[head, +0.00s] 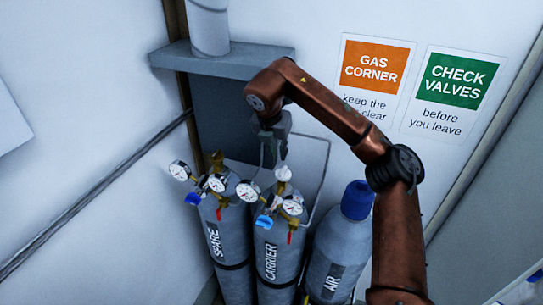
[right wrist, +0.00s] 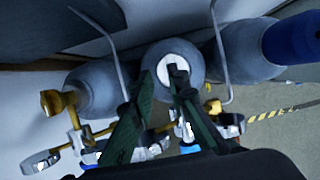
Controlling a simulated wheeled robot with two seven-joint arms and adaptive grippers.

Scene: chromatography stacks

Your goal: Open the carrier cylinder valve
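The carrier cylinder (head: 283,255) is the grey middle one, labelled CARRIER. Its white valve knob (head: 284,173) sits on top, and the knob also shows in the right wrist view (right wrist: 176,68). My right gripper (head: 275,153) points down just above the knob. In the right wrist view its two dark green fingers (right wrist: 163,77) are apart, with the tips near the knob. One tip overlaps the knob in the picture; I cannot tell whether it touches. The regulator with gauges (head: 268,203) and a blue knob is on the carrier cylinder's front. My left gripper is out of view.
The SPARE cylinder (head: 233,250), with a brass valve and gauges, stands close on the left. The AIR cylinder (head: 340,245), with a blue cap (head: 357,199), stands close on the right. Thin pipes (head: 326,170) rise behind. A grey ledge (head: 255,60) juts out from the wall above.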

